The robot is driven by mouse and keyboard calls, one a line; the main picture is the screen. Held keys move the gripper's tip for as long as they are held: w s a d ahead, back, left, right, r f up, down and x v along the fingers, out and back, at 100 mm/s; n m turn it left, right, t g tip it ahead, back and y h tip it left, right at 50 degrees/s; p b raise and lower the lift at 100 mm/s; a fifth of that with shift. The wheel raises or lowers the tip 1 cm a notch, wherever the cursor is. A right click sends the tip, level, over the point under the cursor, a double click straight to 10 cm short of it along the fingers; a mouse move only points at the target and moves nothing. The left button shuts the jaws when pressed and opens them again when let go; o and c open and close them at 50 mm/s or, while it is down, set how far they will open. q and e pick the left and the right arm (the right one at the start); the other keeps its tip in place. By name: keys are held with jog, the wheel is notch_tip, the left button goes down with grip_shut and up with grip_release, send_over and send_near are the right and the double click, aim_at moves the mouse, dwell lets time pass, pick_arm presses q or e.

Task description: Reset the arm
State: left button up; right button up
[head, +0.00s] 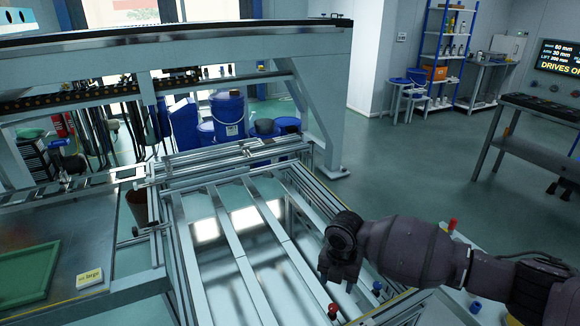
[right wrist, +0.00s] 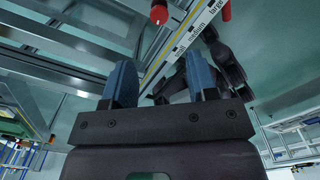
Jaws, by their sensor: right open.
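My right arm (head: 415,250) reaches in from the right in the head view. Its gripper (head: 338,280) hangs over the right side of the aluminium panel fixture (head: 240,264), pointing down. In the right wrist view its two blue-grey fingers (right wrist: 161,82) are apart with nothing between them. Below them are metal rails and a yellow-edged strip (right wrist: 190,38) with the words small, medium and large. My left arm and gripper are not in view.
A red knob (head: 333,311) and a blue knob (head: 377,287) stand near the gripper. A green tray (head: 28,275) and a label marked large (head: 90,278) lie on the left bench. A gantry beam (head: 200,50) crosses behind. The floor at right is partly clear.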

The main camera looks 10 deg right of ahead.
jog(key=w+a+r+m+t+y, duration=0.55)
jog(key=a+r+m+t, duration=0.25)
jog(key=a+m, duration=0.25)
jog(key=s+d+f+m+t+h, duration=0.1)
jog(key=s+d+f+m, duration=0.4)
jog(key=s, duration=0.6)
jog(key=s+d+f+m+t+h, duration=0.1)
jog(key=s+d+f+m+h, duration=0.1)
jog(key=s+d+f+m, duration=0.4)
jog(key=s+d+f+m+t+h, duration=0.1)
jog(key=s+d+f+m, duration=0.4)
jog(key=s+d, duration=0.5)
jog(key=s+m+h, duration=0.1)
jog(key=s+m, duration=0.1)
jog(key=s, duration=0.3)
jog(key=shift+s+f+h, duration=0.35)
jog(key=shift+s, duration=0.05)
